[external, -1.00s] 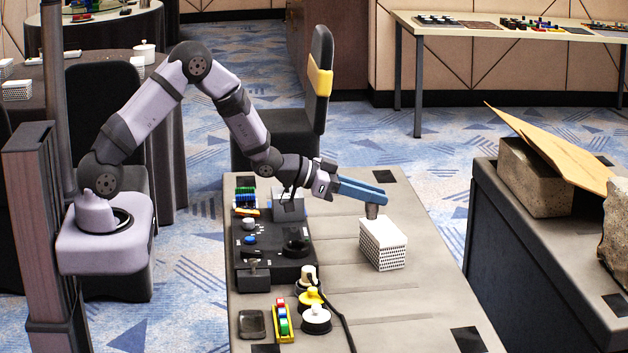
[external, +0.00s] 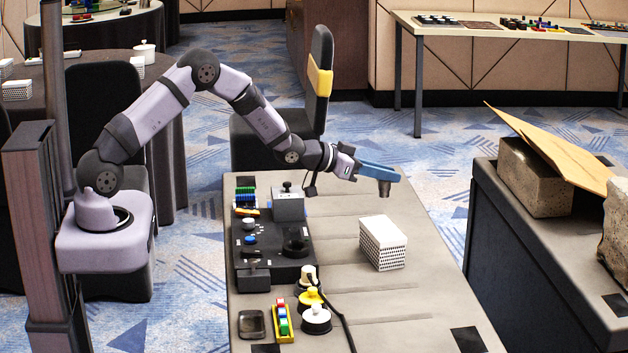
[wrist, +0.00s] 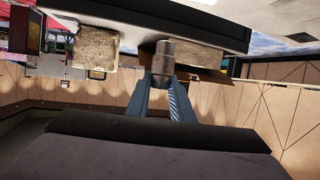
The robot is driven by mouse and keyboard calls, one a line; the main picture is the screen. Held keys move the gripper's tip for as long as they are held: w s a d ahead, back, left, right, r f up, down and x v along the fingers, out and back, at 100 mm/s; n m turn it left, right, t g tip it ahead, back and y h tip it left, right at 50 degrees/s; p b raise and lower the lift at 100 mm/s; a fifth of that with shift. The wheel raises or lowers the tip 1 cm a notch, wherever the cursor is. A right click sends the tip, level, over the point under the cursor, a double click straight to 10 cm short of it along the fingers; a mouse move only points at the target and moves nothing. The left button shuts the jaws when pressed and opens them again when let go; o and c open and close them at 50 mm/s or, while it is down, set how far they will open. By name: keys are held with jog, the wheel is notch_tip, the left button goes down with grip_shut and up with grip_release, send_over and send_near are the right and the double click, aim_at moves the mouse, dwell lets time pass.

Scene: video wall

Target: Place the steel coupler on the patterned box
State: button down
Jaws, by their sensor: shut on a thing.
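The steel coupler (external: 384,187) is a short grey metal cylinder held at the tip of my gripper (external: 382,176). In the wrist view the coupler (wrist: 163,62) sits between the tips of the two blue fingers, and my gripper (wrist: 163,84) is shut on it. The patterned box (external: 383,243) is a white-topped block with black dotted sides on the grey table (external: 420,290). The coupler hangs in the air above and behind the box in the external view, clear of it. The box top looks bare.
Left of the box is a black control panel (external: 272,255) with knobs and a grey block (external: 288,204). Yellow and white round pieces (external: 315,318) and a black cable (external: 343,318) lie in front. A dark bench (external: 540,255) with stone blocks stands right. The table around the box is clear.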

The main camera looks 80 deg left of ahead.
jog(key=shift+f+p, duration=0.75)
jog(key=shift+f, duration=3.35)
jog(key=shift+f, duration=0.15)
jog(key=c, duration=1.6)
grip_release()
jog(key=shift+o, duration=0.2)
jog(key=shift+r, duration=0.3)
jog(key=shift+s, duration=0.25)
jog(key=b+v, duration=0.2)
jog(key=v, duration=0.9)
jog(key=shift+s, duration=0.25)
